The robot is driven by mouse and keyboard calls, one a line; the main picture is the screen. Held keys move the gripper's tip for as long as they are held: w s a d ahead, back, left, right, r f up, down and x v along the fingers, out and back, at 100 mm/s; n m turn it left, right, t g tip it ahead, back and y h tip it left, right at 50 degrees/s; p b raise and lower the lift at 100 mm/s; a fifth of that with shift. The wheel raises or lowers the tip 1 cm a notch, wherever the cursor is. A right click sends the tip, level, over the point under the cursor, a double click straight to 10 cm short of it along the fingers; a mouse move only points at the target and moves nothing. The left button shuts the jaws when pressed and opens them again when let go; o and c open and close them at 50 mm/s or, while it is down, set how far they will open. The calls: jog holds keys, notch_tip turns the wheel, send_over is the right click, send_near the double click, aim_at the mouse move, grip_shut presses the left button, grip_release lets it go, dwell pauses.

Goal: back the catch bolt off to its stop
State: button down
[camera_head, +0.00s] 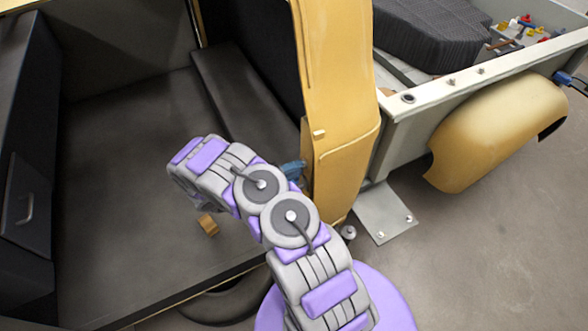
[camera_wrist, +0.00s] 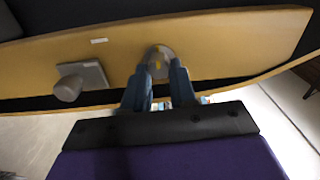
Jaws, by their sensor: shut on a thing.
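In the wrist view, the catch bolt (camera_wrist: 161,53) is a round grey-brown head with a yellowish mark, set on the edge of a long yellow panel (camera_wrist: 225,42). My gripper (camera_wrist: 162,72) has its two blue fingers shut on the bolt, one on each side. The fingers hide the near part of the bolt. In the head view, the blue tip of my gripper (camera_head: 293,170) shows against the inner edge of the yellow panel (camera_head: 335,90); my arm and the panel hide the bolt there.
A grey plate with a round knob (camera_wrist: 72,84) sits left of the bolt on the panel. In the head view, a dark floor well (camera_head: 120,150) lies left, with a small brown block (camera_head: 208,225). A yellow fender (camera_head: 490,130) and a grey bracket (camera_head: 383,215) are right.

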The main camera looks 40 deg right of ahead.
jog(key=c, duration=1.1)
grip_release()
jog(key=shift+w+f, duration=0.1)
jog(key=shift+w, duration=0.05)
jog(key=shift+o, duration=0.9)
jog(key=shift+d, duration=0.15)
jog(key=b+v, duration=0.1)
jog(key=v, duration=1.6)
jog(key=shift+a, duration=0.25)
